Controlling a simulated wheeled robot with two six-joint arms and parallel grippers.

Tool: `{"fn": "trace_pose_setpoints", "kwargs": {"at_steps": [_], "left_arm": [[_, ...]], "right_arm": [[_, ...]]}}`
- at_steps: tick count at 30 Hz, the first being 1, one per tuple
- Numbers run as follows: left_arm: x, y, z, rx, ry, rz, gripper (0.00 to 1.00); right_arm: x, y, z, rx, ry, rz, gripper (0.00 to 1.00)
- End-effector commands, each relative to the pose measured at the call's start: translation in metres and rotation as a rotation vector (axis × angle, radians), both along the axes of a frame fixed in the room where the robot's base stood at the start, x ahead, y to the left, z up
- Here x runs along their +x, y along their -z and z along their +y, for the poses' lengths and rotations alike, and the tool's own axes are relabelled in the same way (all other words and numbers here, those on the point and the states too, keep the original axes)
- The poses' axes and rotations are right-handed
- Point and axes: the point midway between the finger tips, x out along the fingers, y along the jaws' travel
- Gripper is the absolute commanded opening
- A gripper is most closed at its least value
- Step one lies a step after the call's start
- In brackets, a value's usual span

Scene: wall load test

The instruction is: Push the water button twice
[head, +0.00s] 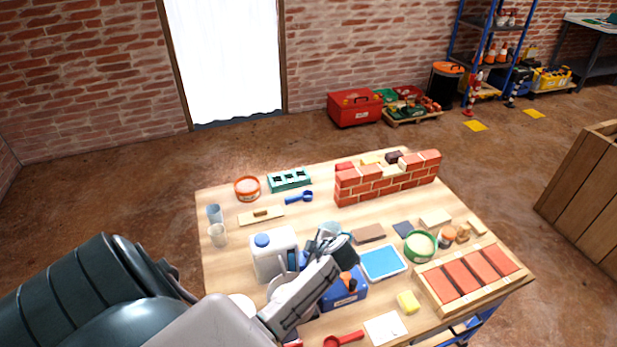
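A white container with a blue round cap (262,240) stands on the left-middle of the table. A blue box with an orange part on top (346,291) stands to its right, partly behind my arm. I cannot make out for certain which part is the water button. My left gripper (335,240) reaches in from the lower left, over the table between the white container and the blue tray. Its fingers are dark and small here, so whether they are open or shut is unclear. My arm hides part of the table around the box. My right gripper is not in view.
The wooden table (225,275) also holds a small brick wall (385,182), a blue tray (383,262), a green tub (420,245), a crate of red bricks (426,286), a yellow sponge (408,302), a red scoop (344,339) and clear cups (217,235).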

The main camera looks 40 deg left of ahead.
Motion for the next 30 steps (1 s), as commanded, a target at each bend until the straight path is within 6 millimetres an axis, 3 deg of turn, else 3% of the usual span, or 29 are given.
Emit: {"fn": "trace_pose_setpoints", "kwargs": {"at_steps": [30], "left_arm": [[-0.0002, 0.0047, -0.0002, -0.001, 0.000, 0.000, 0.00]], "right_arm": [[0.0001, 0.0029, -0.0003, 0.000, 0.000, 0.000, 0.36]]}}
